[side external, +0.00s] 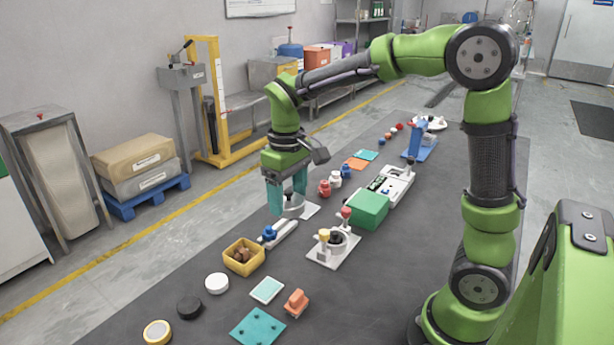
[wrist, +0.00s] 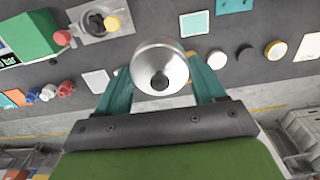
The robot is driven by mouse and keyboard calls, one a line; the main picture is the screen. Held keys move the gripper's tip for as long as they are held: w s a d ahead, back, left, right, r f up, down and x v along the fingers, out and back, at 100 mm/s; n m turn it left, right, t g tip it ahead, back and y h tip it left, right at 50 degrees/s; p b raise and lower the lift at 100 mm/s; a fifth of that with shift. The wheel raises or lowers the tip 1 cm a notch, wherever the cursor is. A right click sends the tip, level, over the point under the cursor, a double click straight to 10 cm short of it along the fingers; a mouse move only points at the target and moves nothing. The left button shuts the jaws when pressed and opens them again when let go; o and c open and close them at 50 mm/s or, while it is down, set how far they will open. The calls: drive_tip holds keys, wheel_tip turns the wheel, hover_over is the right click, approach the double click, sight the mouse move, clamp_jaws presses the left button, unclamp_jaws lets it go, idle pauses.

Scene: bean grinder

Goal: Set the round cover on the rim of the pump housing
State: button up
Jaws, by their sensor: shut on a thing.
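The round cover (wrist: 160,62) is a shiny silver dome with a black knob. My gripper (side external: 288,203) is shut on it, one teal finger on each side. In the side view the cover (side external: 293,207) shows partly between the fingers, just above a white plate (side external: 311,209); I cannot tell whether it touches the plate. What I take for the pump housing (side external: 338,243) is a grey, open-topped round body on a white base, with yellow and red knobs beside it. In the wrist view the housing (wrist: 97,21) is at upper left, its opening dark and uncovered, apart from the cover.
A green box (side external: 368,209) stands behind the housing. A blue-knobbed slide (side external: 284,233) and a yellow bin (side external: 243,257) with brown pieces lie in front of my gripper. Red and white small bottles (side external: 330,184) stand behind it. Several discs and trays lie toward the near end.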

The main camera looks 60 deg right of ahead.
drive_tip(key=s+d+f+m, duration=0.2)
drive_tip(key=s+d+m, duration=0.1)
drive_tip(key=d, duration=0.7)
drive_tip(key=m, duration=0.6)
hover_over(390, 238)
wheel_tip(390, 238, down, 12)
drive_tip(key=shift+r, duration=0.2)
drive_tip(key=shift+w+f, duration=0.1)
drive_tip(key=shift+f, duration=2)
drive_tip(key=o, duration=1.1)
drive_tip(key=shift+f, duration=0.15)
